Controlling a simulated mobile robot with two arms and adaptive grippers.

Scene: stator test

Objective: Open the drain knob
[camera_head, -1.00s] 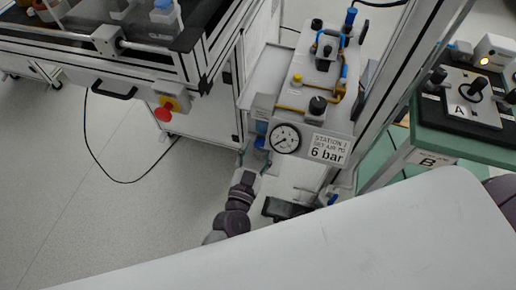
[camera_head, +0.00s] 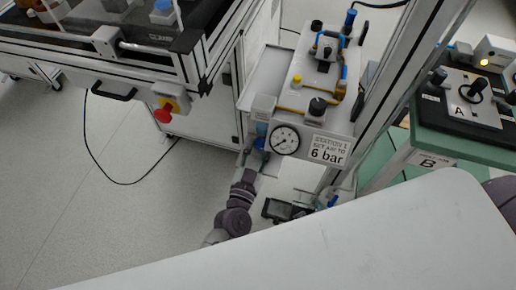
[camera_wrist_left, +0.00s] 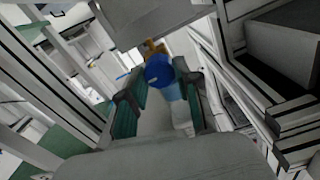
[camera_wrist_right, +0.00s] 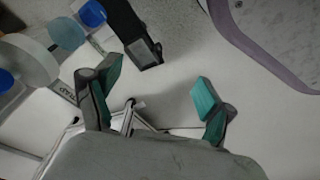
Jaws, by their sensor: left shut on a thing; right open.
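The drain knob, which I take to be the round blue knob (camera_wrist_left: 160,71), shows in the left wrist view below a brass fitting and between my left fingers. My left gripper (camera_wrist_left: 158,88) is shut on it, one dark green-padded finger at each side. In the head view my left gripper (camera_head: 256,160) reaches up to a small blue part under the station panel, left of the pressure gauge (camera_head: 285,140); the contact is too small to tell there. My right gripper (camera_wrist_right: 157,85) is open and empty in the right wrist view. The white cover hides its arm in the head view.
The station panel carries a "6 bar" sign (camera_head: 328,149), black knobs and brass and blue tubing. A table with a red stop button (camera_head: 163,113) stands left. A green bench (camera_head: 455,140) stands right. A dark bracket (camera_wrist_right: 130,30) and blue parts (camera_wrist_right: 92,14) lie near my right gripper.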

